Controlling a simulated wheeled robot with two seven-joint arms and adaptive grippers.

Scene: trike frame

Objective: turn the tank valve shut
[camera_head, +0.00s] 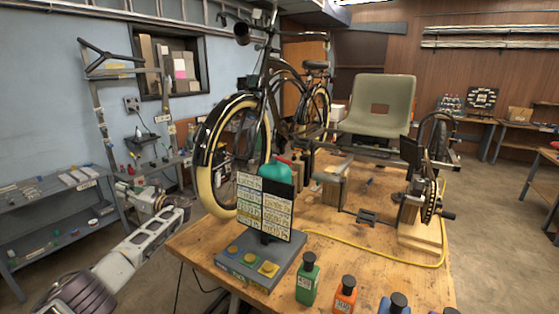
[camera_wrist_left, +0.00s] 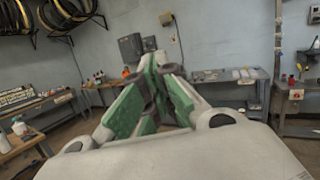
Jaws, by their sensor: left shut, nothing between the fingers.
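I cannot make out a tank valve for certain in either view. A teal rounded body (camera_head: 277,171) with a red part by its top stands on the bench behind a label board, which hides its lower part. It may be the tank. My left gripper (camera_head: 148,198) is left of the bench, in front of the grey shelves and well apart from the teal body. In the left wrist view its green-padded fingers (camera_wrist_left: 157,78) are drawn together with nothing held. My right gripper is in neither view.
The wooden bench (camera_head: 210,247) carries the label board (camera_head: 263,207) on a grey button base, a bicycle (camera_head: 235,130), a grey seat (camera_head: 378,105), a yellow cable and several bottles, including a green one (camera_head: 307,280). Grey shelves (camera_head: 45,200) line the left wall. Floor on the right is clear.

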